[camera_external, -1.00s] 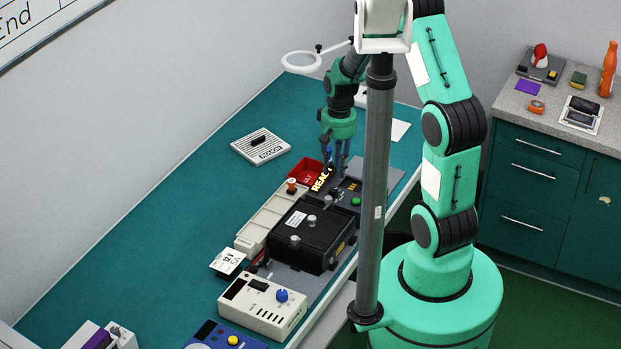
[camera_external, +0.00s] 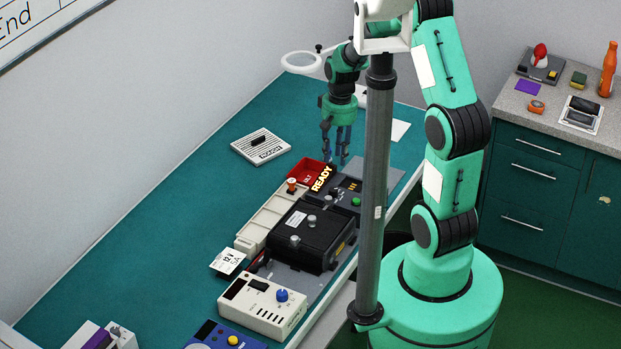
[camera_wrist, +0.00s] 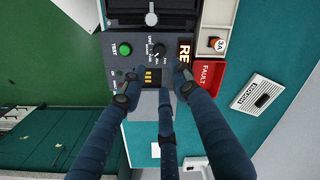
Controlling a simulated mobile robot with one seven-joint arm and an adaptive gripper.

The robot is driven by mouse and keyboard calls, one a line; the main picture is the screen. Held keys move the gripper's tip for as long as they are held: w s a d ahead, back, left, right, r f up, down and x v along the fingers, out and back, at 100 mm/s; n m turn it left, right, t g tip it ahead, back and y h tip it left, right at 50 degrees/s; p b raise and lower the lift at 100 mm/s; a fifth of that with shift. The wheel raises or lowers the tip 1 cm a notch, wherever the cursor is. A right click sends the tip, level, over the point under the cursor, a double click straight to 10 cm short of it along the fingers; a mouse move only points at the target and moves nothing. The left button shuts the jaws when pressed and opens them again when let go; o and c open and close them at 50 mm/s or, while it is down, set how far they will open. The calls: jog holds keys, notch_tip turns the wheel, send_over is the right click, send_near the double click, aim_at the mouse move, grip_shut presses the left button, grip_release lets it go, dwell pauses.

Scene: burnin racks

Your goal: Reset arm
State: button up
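My gripper (camera_external: 336,160) hangs over the far end of the bench, fingers pointing down, above the grey control panel (camera_external: 352,187). In the wrist view my blue fingers (camera_wrist: 155,85) are spread apart with nothing between them. The panel shows there with a green button (camera_wrist: 125,49), a black knob (camera_wrist: 158,49) and a lit yellow display (camera_wrist: 152,77). A lit READY sign (camera_external: 321,178) stands beside the panel, and a red FAULT tray (camera_wrist: 208,79) lies next to it.
A black box with knobs (camera_external: 310,237) sits in front of the panel. A grey pole (camera_external: 376,190) stands close to my arm. A ring magnifier (camera_external: 301,62) is behind the gripper. The bench's left side (camera_external: 150,230) is mostly clear.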

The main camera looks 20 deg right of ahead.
jog(key=s+d+r+t+b, duration=0.2)
jog(key=s+d+r, duration=0.3)
jog(key=s+r, duration=0.6)
jog(key=s+d+r+t+b, duration=0.3)
jog(key=s+d+r+b, duration=0.1)
jog(key=s+r, duration=0.6)
jog(key=shift+s+d+r+t+h, duration=0.3)
jog(key=shift+s+d+r, duration=0.1)
jog(key=shift+s+d, duration=0.2)
dwell(0.6)
jog(key=shift+b, duration=0.3)
dwell(0.8)
notch_tip(320, 180, down, 12)
jog(key=b, duration=1.2)
jog(key=shift+o, duration=0.7)
jog(key=shift+a, duration=0.1)
dwell(0.5)
